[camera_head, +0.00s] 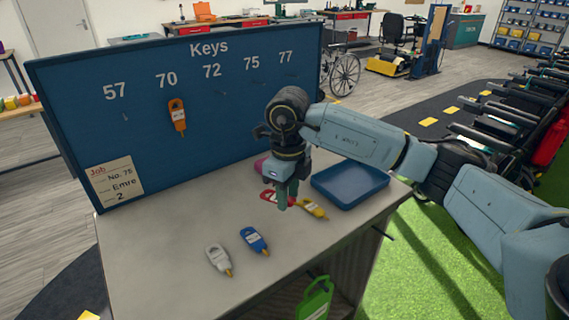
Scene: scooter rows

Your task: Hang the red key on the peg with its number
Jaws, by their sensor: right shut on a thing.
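The red key (268,197) is at the fingertips of my right gripper (286,198), which is shut on it, low over the table; I cannot tell whether the key still touches the top. The blue key board (60,110) carries numbers 57, 70, 72, 75 and 77 with small pegs below. An orange key (177,116) hangs under 70. The peg under 72 (221,92) looks bare; the area under 75 is partly hard to make out. A job card (115,182) on the board reads No. 75, Emre, 2. My left gripper is out of view.
A yellow key (313,209) lies right beside my gripper. A blue key (254,240) and a white key (218,258) lie nearer the front. A blue tray (349,198) stands at the right. A pink thing (261,166) is partly hidden behind my gripper. The table's left part is clear.

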